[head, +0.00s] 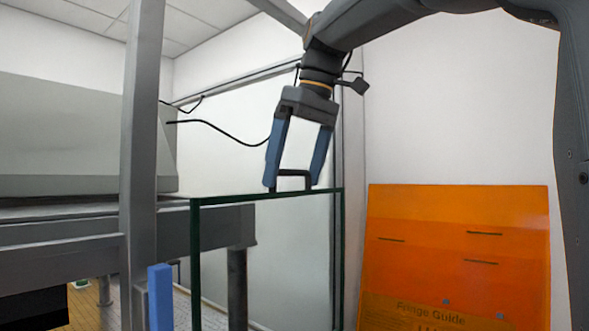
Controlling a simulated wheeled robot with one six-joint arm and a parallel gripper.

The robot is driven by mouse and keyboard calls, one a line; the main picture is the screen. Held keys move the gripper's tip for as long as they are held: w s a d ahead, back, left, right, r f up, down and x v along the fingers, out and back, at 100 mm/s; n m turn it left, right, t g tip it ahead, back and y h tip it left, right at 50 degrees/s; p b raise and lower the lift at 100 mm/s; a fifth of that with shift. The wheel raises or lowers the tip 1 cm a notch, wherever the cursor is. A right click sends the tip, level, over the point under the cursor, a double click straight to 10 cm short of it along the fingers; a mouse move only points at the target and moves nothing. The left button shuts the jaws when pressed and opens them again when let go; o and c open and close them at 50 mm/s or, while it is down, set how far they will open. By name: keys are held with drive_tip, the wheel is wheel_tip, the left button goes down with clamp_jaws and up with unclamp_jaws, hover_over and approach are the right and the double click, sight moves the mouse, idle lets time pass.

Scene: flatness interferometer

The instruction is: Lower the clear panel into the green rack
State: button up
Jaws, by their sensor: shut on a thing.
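The clear panel (268,258) is see-through with dark green edges and hangs upright in the head view. Its lower end runs out of the bottom of the picture. My gripper (293,184) is above the panel's top edge, its two blue fingers shut on a black handle (293,172) on that edge. The green rack does not clearly show, so I cannot tell how the panel's lower edge stands to it.
A grey metal frame post (140,150) stands left of the panel, with a bench (60,235) and a large grey housing (80,135) behind. A blue upright (160,297) is low at left. An orange board (455,220) stands at right.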

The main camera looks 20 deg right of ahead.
sight(294, 194)
drive_tip(key=shift+f+b, duration=1.05)
drive_tip(key=shift+f, duration=0.4)
drive_tip(key=o, duration=1.1)
drive_tip(key=shift+f, duration=0.1)
drive_tip(key=shift+b+v, duration=0.3)
drive_tip(key=shift+v, duration=3.7)
